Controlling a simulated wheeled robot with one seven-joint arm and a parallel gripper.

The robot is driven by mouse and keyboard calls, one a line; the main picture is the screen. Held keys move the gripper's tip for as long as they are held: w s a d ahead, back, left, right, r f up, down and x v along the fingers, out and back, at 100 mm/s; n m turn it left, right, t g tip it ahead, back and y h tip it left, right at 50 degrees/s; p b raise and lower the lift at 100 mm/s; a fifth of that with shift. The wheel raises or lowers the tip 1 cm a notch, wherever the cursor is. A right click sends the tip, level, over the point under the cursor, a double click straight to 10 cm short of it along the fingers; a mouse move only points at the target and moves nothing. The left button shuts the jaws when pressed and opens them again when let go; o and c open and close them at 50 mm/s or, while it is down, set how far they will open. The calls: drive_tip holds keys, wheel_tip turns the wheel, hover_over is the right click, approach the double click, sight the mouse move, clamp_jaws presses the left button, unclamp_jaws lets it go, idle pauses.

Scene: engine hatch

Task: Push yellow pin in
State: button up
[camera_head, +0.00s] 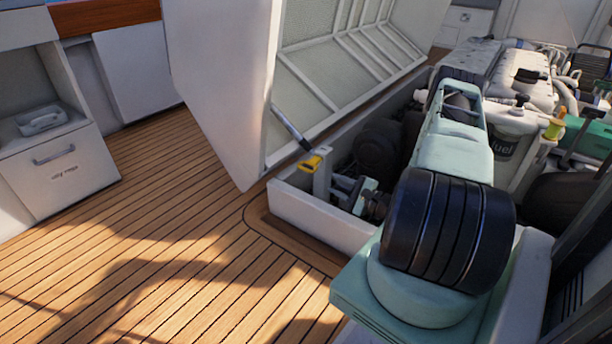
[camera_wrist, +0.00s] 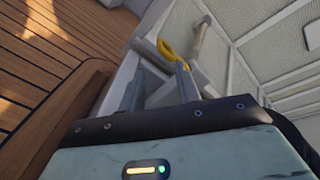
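The yellow pin (camera_head: 311,163) is a small yellow loop-shaped piece at the lower end of a grey strut (camera_head: 291,128), by the raised hatch lid (camera_head: 215,80). It also shows in the wrist view (camera_wrist: 170,50), just beyond the tip of the right-hand finger. My gripper (camera_wrist: 160,72) points at the strut's end, its two grey fingers apart with nothing seen between them. Whether a finger touches the pin I cannot tell. In the head view my arm hides much of the gripper. How deep the pin sits is not clear.
The open hatch's white rim (camera_head: 310,215) runs below the pin. A pale engine (camera_head: 530,75) with pipes fills the bay to the right. A white cabinet (camera_head: 60,170) stands at the left. The wooden deck (camera_head: 150,250) between is clear.

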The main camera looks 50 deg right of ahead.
sight(306, 170)
drive_tip(key=w+b, duration=0.1)
drive_tip(key=w, duration=0.3)
drive_tip(key=w+b, duration=0.2)
drive_tip(key=w, duration=0.1)
drive_tip(key=w+b, duration=0.2)
drive_tip(key=w, duration=0.2)
drive_tip(key=shift+w+a+f, duration=0.15)
drive_tip(key=shift+w+a, duration=0.15)
drive_tip(key=shift+w, duration=0.75)
drive_tip(key=shift+r, duration=0.2)
